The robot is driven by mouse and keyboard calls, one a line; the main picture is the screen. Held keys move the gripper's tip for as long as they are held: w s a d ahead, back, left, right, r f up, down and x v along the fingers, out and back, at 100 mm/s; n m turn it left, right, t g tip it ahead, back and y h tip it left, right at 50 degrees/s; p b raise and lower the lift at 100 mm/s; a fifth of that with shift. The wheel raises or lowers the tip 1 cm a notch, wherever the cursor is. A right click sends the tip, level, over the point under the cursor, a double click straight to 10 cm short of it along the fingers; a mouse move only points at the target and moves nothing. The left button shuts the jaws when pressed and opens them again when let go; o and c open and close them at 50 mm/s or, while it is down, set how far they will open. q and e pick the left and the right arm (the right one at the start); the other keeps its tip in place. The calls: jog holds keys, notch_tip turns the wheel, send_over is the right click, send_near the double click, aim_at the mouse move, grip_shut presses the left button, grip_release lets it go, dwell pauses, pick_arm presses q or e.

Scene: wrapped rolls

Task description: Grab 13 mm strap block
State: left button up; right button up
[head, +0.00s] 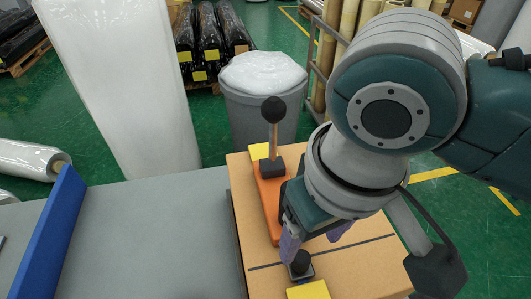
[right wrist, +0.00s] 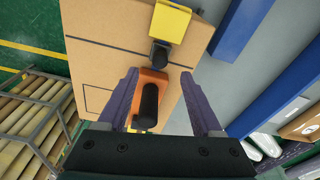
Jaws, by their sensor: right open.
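A small black block with a round knob (head: 300,264) sits on the cardboard box beside a yellow tag (head: 308,290); I cannot read any size on it. In the right wrist view the black block (right wrist: 158,52) lies just beyond the fingertips. An orange tool (head: 270,208) with an upright knobbed lever lies on the box behind it. The orange tool (right wrist: 152,80) shows between the fingers in the right wrist view, with its black handle pointing at the camera. My right gripper (head: 312,247) is open and empty, pointing down. My left gripper is not in view.
The cardboard box (head: 365,255) has a dark strap across it and stands beside a grey table (head: 150,225) with a blue rail (head: 48,235). A grey bin (head: 262,115) stands behind, near a tall white roll (head: 120,85). The table's middle is clear.

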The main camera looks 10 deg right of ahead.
aim_at(303, 257)
notch_tip(303, 257, down, 3)
jog(key=shift+w+r, duration=0.1)
jog(key=shift+w+a+f, duration=0.1)
jog(key=shift+w+f, duration=0.15)
jog(key=shift+f, duration=0.95)
jog(key=shift+w+a+f, duration=0.1)
jog(key=shift+w+f, duration=0.1)
jog(key=shift+f, duration=0.95)
jog(key=shift+c, duration=0.4)
jog(key=shift+d, duration=0.1)
grip_shut()
